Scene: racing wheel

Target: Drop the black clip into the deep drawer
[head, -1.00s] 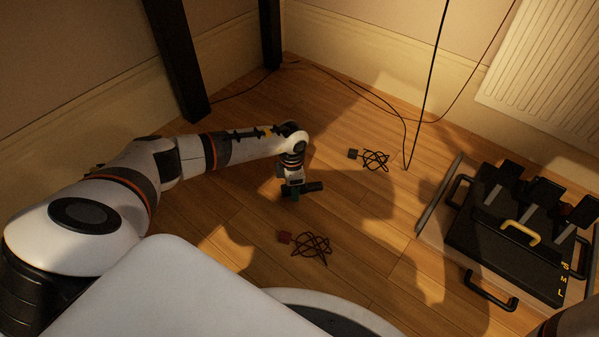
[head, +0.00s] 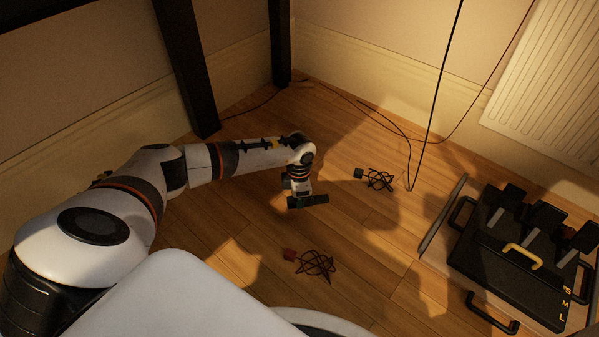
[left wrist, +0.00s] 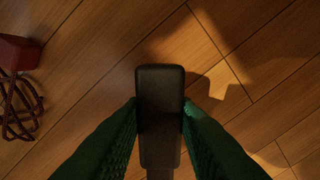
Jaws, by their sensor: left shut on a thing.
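The black clip (left wrist: 160,100) is a dark, elongated block with rounded corners, held between the two green fingers of my left gripper (left wrist: 160,118) in the left wrist view. In the head view, the clip (head: 310,201) shows as a dark bar at the tip of my left gripper (head: 297,200). It appears to be held above the wooden floor. My right gripper is not in view. The deep drawer is not in view.
A red-ended cable coil (head: 316,263) lies on the floor near my base, and also shows in the left wrist view (left wrist: 18,100). A dark-ended cable coil (head: 380,180) lies farther back. A black pedal set (head: 520,250) stands at right. Dark posts (head: 188,65) and hanging cables (head: 437,95) are behind.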

